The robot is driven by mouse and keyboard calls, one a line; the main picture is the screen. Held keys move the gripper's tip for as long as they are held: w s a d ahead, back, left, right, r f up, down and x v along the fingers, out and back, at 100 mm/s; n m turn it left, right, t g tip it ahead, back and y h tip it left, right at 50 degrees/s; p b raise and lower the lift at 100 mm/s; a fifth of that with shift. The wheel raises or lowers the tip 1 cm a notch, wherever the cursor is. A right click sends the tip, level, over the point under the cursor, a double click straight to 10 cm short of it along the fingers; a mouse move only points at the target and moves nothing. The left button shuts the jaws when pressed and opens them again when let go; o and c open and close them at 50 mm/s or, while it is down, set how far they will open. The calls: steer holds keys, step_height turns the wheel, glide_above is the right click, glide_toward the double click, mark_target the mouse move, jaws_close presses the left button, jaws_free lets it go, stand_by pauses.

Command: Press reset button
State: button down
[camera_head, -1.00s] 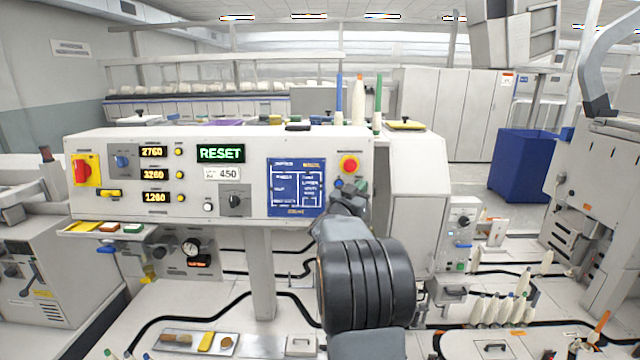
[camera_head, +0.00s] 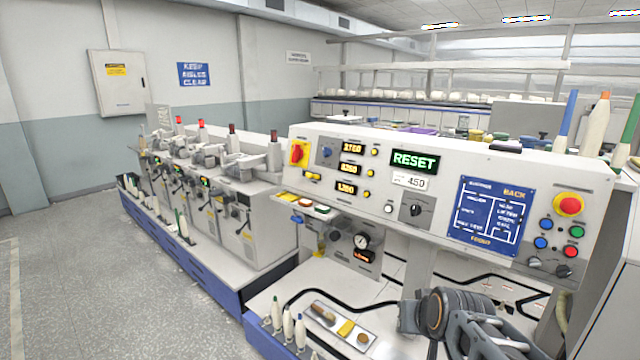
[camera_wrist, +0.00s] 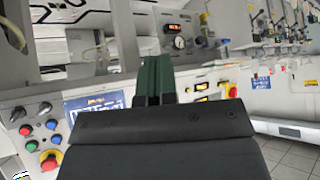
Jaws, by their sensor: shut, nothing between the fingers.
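A lit green RESET sign (camera_head: 414,161) is on the sloped control panel (camera_head: 400,235). A small white button (camera_head: 388,209) sits below it, beside a black rotary knob (camera_head: 416,210). At the panel's right end are a red mushroom button (camera_head: 569,205) on yellow, a green button (camera_head: 577,231), a red button (camera_head: 570,250) and blue buttons (camera_head: 540,242). I cannot tell which button is the reset. My gripper (camera_wrist: 153,62) is shut and empty, its dark green fingers together. The wrist view shows the panel upside down, with the red mushroom button (camera_wrist: 48,162) lower left. The fingers appear apart from the panel.
A tray (camera_head: 320,309) with small items and several bobbins (camera_head: 288,322) stand on the lower deck beneath the panel. A row of spindle machines (camera_head: 215,200) runs off to the left. The grey floor (camera_head: 90,290) at left is open.

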steer(key=s+a+f+n+g, duration=0.1)
steer(key=s+f+g, duration=0.3)
steer(key=s, duration=0.6)
steer(key=shift+a, duration=0.7)
steer(key=shift+f, duration=0.1)
